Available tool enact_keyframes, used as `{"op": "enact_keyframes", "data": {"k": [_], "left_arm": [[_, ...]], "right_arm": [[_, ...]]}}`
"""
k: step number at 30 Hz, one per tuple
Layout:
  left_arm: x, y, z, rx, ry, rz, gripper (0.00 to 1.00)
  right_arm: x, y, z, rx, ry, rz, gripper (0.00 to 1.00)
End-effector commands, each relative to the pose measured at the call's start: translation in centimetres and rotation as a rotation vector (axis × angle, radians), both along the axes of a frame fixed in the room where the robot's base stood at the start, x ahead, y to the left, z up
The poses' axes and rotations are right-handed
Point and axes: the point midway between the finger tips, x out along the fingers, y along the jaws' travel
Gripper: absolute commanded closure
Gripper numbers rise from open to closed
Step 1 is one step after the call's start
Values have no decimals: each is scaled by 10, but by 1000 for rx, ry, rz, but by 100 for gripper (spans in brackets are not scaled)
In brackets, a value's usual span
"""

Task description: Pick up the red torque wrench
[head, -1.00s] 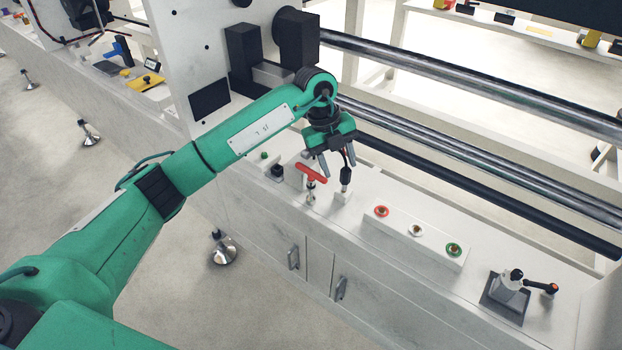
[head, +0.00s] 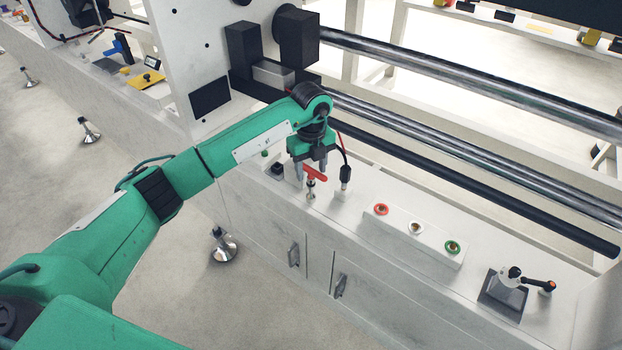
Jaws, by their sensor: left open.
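The red torque wrench (head: 316,175) stands upright on the white bench, with a red crossbar handle on top and a metal shaft below it. My left gripper (head: 311,170) points down at the wrench, open. Its fingers are at about the height of the red handle, one at its left end and one in front of or behind its middle. They partly hide the handle. I cannot tell whether they touch it. My right gripper is out of view.
A black plug with a cable (head: 345,174) stands just right of the wrench. A white button box (head: 430,245) with red, white and green buttons lies further right. A lever device on a grey plate (head: 505,290) is at far right. Long rollers (head: 470,180) run behind.

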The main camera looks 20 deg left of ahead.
Motion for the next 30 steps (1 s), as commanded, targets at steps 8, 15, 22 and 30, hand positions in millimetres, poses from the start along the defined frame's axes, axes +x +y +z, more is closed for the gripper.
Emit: {"op": "enact_keyframes", "data": {"k": [8,15,22,30], "left_arm": [[0,0,-40,-1,4,0,51],[1,0,-45,-1,-1,-1,51],[0,0,-45,-1,0,-1,92],[1,0,-44,-1,-1,-1,100]], "right_arm": [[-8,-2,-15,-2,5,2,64],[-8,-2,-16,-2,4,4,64],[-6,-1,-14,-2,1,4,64],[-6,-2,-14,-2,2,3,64]]}}
